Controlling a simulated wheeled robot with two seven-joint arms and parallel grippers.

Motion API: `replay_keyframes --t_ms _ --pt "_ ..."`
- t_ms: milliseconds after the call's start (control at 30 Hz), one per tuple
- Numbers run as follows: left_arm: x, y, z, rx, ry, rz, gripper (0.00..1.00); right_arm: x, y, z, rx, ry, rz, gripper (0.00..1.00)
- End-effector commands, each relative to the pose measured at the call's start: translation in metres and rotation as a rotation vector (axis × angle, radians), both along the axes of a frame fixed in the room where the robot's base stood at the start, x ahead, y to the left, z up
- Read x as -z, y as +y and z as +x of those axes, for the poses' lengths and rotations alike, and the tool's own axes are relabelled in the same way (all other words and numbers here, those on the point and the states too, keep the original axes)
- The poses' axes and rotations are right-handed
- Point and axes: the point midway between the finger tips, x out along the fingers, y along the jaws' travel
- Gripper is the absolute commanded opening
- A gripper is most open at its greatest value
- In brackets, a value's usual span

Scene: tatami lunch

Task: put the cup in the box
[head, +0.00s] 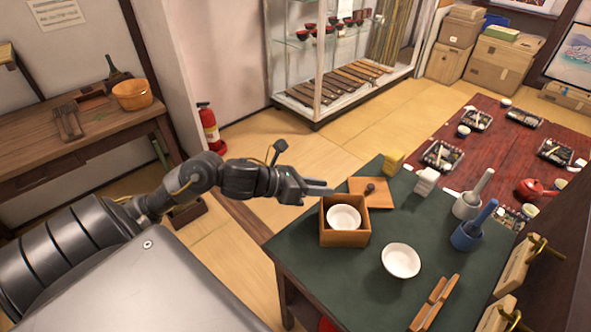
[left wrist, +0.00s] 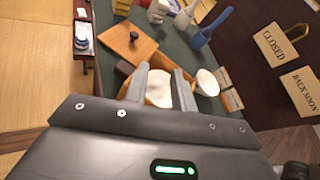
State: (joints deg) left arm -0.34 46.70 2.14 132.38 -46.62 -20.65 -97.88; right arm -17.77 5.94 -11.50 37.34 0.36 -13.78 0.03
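A white cup (head: 344,217) sits upright inside an open wooden box (head: 344,239) near the table's left edge. The cup also shows between my fingers in the left wrist view (left wrist: 158,90). A second white cup (head: 401,260) stands on the table to the right of the box; it also shows in the left wrist view (left wrist: 207,82). My left gripper (head: 322,190) is above the box's back left side, fingers apart and empty, clear of the cup. The box's wooden lid (head: 380,200) with a dark knob lies behind the box. My right gripper is out of view.
The dark green table (head: 308,262) also holds a yellow block (head: 392,162), a white block (head: 426,181), grey and blue mortars with pestles (head: 467,235), and a wooden rack (head: 434,303) at front right. Wooden signs (head: 514,267) stand along the right.

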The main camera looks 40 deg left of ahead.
Motion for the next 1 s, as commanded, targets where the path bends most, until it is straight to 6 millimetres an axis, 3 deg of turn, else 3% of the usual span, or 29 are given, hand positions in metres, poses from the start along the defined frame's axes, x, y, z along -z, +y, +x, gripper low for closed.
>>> replay_keyframes --t_ms 200,400,1000 --pt "-0.013 0.026 -0.036 0.004 0.002 0.006 0.26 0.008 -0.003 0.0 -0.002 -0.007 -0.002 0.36" --pt "-0.02 0.038 -0.049 0.001 0.002 0.001 0.26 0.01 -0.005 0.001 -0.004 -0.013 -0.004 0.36" --pt "-0.018 0.043 -0.052 -0.01 0.008 -0.014 0.26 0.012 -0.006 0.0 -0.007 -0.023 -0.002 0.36"
